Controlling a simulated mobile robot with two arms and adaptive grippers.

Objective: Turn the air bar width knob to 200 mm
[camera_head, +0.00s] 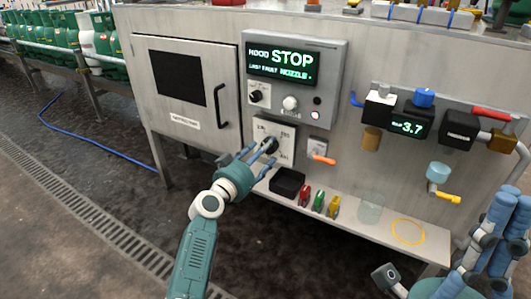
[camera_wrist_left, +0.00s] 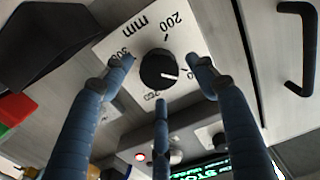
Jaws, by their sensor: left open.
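The black width knob (camera_wrist_left: 157,68) sits on a white dial plate (camera_wrist_left: 120,42) marked 200, 300 and mm; a lower label is hard to read. In the left wrist view its white pointer line points right and slightly down, away from the 200 mark. My left gripper (camera_wrist_left: 161,80) is open, its blue fingers spread around the knob with gaps visible at the sides. In the head view the left gripper (camera_head: 262,154) reaches the knob (camera_head: 269,144) on the cabinet front, partly covering the plate (camera_head: 288,130). My right gripper (camera_head: 495,215) is at the lower right, away from the knob; its finger opening is unclear.
Above the dial is a control box (camera_head: 335,60) whose screen reads STOP. A black bin (camera_head: 287,182) and coloured items lie on the shelf (camera_head: 385,232) below. A cabinet door (camera_head: 190,85) with black handle is left.

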